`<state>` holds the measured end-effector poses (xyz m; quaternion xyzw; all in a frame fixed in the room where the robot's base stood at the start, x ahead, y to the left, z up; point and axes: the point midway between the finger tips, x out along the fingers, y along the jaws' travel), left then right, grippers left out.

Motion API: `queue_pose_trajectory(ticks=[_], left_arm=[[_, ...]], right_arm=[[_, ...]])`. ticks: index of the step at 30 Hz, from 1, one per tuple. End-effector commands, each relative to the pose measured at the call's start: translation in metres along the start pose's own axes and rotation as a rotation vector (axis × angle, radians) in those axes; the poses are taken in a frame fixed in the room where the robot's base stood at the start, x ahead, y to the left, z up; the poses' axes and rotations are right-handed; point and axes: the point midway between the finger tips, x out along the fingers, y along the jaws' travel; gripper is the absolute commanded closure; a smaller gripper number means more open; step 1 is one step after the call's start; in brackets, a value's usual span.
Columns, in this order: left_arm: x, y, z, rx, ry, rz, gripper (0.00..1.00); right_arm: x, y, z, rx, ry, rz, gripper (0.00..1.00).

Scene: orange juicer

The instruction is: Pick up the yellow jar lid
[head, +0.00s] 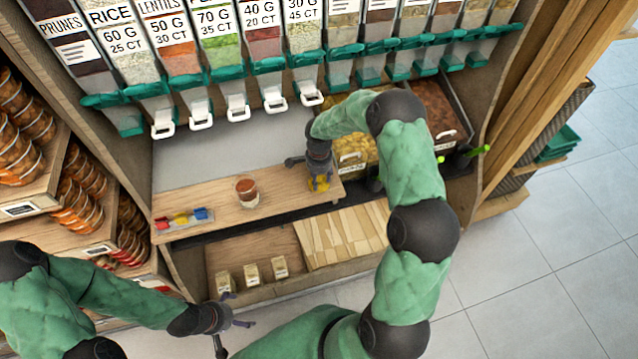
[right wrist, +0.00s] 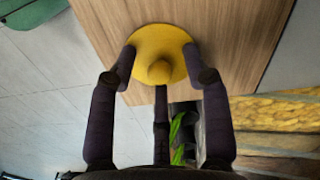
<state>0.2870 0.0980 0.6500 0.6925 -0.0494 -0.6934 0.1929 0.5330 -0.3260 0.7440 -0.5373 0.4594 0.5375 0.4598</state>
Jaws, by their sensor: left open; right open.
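The yellow jar lid (right wrist: 160,50) is a round disc with a knob in its middle, lying on the wooden shelf board in the right wrist view. In the head view the lid (head: 319,184) is partly covered by my right gripper (head: 312,172) at the board's right end. My right gripper (right wrist: 160,82) is open, with its fingers around the near part of the lid; I cannot tell whether they touch it. My left gripper (head: 228,325) is open and empty, low in front of the unit, far from the lid.
A jar with reddish-brown contents (head: 247,192) stands mid-board. A small tray with red, yellow and blue pieces (head: 184,219) lies at the board's left. Bins with yellow food (head: 355,150) adjoin the board's right end. Dispensers with white handles (head: 238,113) hang above.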

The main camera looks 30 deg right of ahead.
Motion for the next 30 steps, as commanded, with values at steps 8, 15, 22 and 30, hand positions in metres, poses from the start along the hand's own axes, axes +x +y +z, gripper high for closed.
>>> queue_pose_trajectory(ticks=[8, 15, 22, 30], left_arm=[[-0.001, 0.000, 0.000, 0.000, 0.000, 0.000, 0.00], [-0.001, 0.000, 0.000, 0.000, 0.000, 0.000, 0.00], [-0.002, 0.001, 0.000, 0.000, 0.000, 0.000, 0.00], [-0.010, 0.004, 0.000, 0.000, 0.000, 0.000, 0.00]], right_arm=[[-0.001, 0.000, 0.000, 0.000, 0.000, 0.000, 1.00], [-0.001, 0.000, 0.000, 0.000, 0.000, 0.001, 1.00], [-0.004, 0.000, 0.000, 0.000, 0.000, 0.000, 1.00], [-0.036, -0.001, -0.001, 0.001, 0.001, -0.002, 1.00]])
